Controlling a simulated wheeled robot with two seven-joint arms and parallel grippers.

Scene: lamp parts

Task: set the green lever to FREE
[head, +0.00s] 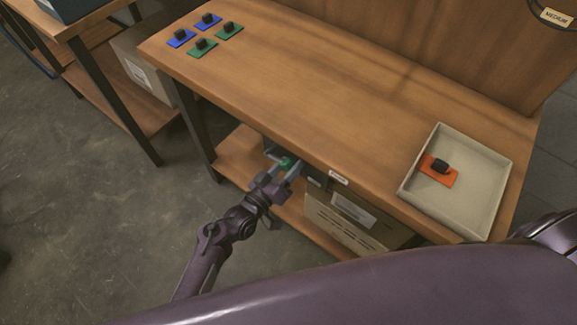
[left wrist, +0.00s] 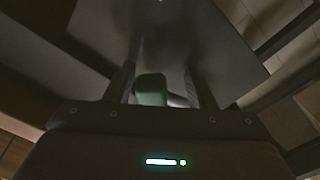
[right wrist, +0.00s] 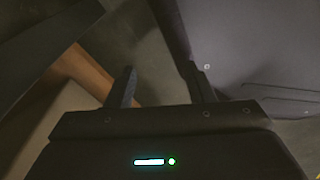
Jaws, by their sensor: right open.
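The green lever (head: 286,162) is under the front edge of the workbench, on a grey unit. In the left wrist view the green lever (left wrist: 151,88) shows between the fingers, nearer the left one. My left gripper (head: 284,168) is open around it, with a gap visible towards the right finger; whether the left finger touches it I cannot tell. Any FREE marking cannot be read. My right gripper (right wrist: 160,88) is open and empty in its wrist view; its fingers are not seen in the head view.
The workbench (head: 300,95) bears blue and green plates with black knobs at the far left. A pale tray (head: 484,198) at right holds an orange plate (head: 438,171) with a black knob. A cardboard box (head: 345,222) stands on the lower shelf. The bench middle is clear.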

